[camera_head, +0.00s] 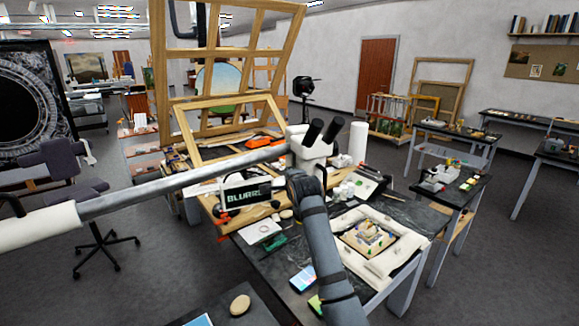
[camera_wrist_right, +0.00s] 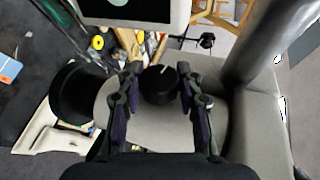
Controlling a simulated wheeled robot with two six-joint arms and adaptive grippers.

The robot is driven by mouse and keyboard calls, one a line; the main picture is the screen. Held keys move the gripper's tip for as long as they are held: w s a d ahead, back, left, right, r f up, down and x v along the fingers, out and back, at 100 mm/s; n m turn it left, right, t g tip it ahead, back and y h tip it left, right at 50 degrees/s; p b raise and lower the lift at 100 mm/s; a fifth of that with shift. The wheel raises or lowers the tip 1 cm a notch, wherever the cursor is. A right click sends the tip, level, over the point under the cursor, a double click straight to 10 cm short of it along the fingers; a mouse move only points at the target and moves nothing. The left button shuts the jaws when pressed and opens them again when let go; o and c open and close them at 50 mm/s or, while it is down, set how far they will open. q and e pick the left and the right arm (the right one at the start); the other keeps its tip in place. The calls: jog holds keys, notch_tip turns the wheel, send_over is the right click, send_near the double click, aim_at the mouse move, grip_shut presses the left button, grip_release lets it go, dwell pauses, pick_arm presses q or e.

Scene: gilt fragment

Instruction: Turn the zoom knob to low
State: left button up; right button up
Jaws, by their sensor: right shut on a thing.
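The microscope (camera_head: 309,147) has a white body and two black eyepieces, and hangs on a long grey boom. In the right wrist view its grey body (camera_wrist_right: 150,138) fills the middle. The black zoom knob (camera_wrist_right: 160,86) sticks out there, with a short white mark near its top edge, tilted slightly right. My right gripper (camera_wrist_right: 160,100) has one finger on each side of the knob and is shut on it. In the head view my right arm reaches up to the microscope and hides the knob. My left gripper is not in view.
The grey boom (camera_head: 185,183) crosses from the left. A small screen reading "BLUR" (camera_head: 243,193) stands beside the microscope. A padded tray (camera_head: 385,243) with a gilt fragment lies to the right on the dark table. A wooden frame (camera_head: 225,100) rises behind.

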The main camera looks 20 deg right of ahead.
jog(key=shift+g+p, duration=0.5)
jog(key=shift+g, duration=0.1)
jog(key=shift+f, duration=0.1)
jog(key=o, duration=1.2)
jog(key=shift+s+r, duration=0.15)
jog(key=shift+r, duration=0.05)
jog(key=v, duration=1.1)
jog(key=shift+s+r, duration=0.1)
jog(key=shift+r, duration=0.1)
